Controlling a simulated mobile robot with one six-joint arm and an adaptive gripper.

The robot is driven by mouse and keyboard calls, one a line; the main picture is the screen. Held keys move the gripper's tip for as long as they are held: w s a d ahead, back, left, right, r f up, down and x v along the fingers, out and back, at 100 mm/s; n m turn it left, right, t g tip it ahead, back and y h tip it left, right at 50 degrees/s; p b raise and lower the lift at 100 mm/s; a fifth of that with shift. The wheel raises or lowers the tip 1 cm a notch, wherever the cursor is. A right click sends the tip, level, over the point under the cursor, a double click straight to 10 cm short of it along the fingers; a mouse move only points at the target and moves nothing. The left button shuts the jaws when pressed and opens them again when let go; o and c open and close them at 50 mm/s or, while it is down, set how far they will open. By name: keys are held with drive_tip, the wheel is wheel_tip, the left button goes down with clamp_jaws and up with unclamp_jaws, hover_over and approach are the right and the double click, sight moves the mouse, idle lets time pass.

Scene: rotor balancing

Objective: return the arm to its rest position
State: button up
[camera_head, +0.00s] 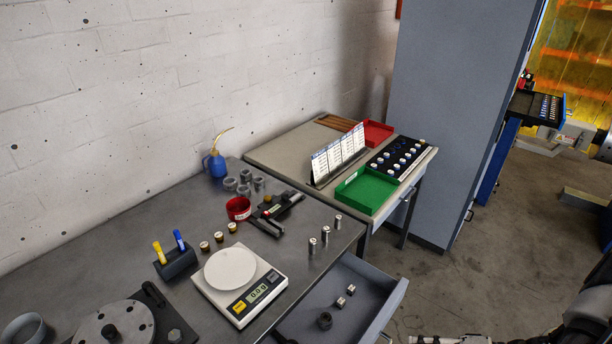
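Part of my arm (590,310) shows as dark links and cabling at the bottom right corner. A silvery, jointed part (450,340), which looks like the gripper end of my arm, is cut off by the bottom edge. It lies right of the open drawer, apart from the bench. Its fingertips are not clear, so I cannot tell whether it is open or shut, or whether it holds anything.
The grey bench (120,230) carries a scale (240,284) reading about 0.0, a rotor disc (112,326) and small weights. Its drawer (375,318) stands open. Behind are a side table (285,150) with green tray (367,190) and a grey cabinet (455,110).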

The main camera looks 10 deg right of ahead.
drive_tip(key=w+a+r+n+g+h, duration=0.25)
drive_tip(key=a+r+g, duration=0.25)
drive_tip(key=r, duration=0.5)
drive_tip(key=s+a+r+n+t+h, duration=0.1)
drive_tip(key=s+a+r+n+h, duration=0.1)
drive_tip(key=a+r, duration=0.6)
drive_tip(key=s+a+r+n+t+h, duration=0.1)
drive_tip(key=s+a+r+n+h, duration=0.2)
drive_tip(key=r, duration=0.9)
drive_tip(key=shift+s+a+t+h, duration=0.3)
drive_tip(key=shift+s+a+h, duration=0.25)
drive_tip(key=shift+a+h, duration=1.7)
drive_tip(key=shift+a+r+y, duration=0.1)
drive_tip(key=shift+a+y, duration=0.35)
drive_tip(key=shift+y, duration=0.05)
